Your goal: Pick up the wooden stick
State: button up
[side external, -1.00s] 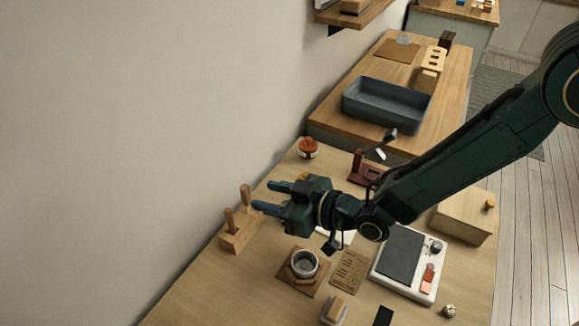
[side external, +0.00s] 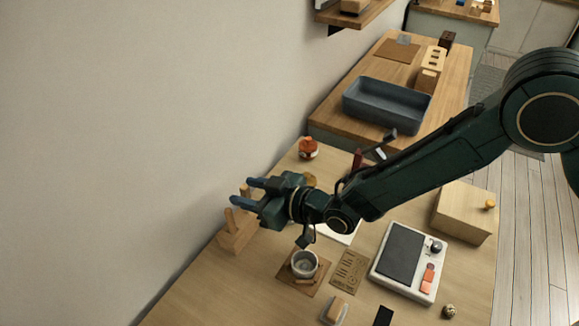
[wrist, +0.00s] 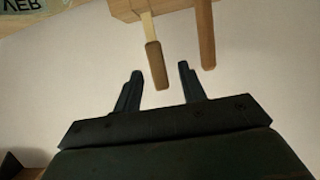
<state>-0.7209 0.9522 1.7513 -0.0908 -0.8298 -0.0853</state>
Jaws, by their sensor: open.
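Two upright wooden sticks stand in a wooden block (side external: 236,238) by the wall. In the wrist view, one stick (wrist: 157,66) has a thin pale shaft and a thicker brown end, and this end lies between my fingers in the picture. The other, thicker stick (wrist: 205,38) is outside them to the right. In the side view, the nearer stick (side external: 230,220) shows below my fingers, and the farther one is partly hidden behind them. My gripper (side external: 242,192) is open and empty at the sticks' height; no contact is visible.
A cup (side external: 304,263) on a brown board sits in front of the block. A printed card (side external: 349,268), a white device (side external: 405,263) and a wooden box (side external: 465,213) lie to the right. The table's near left is clear.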

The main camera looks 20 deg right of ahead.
jog(key=shift+w+a+f, duration=0.2)
jog(key=shift+w+a, duration=0.3)
grip_shut()
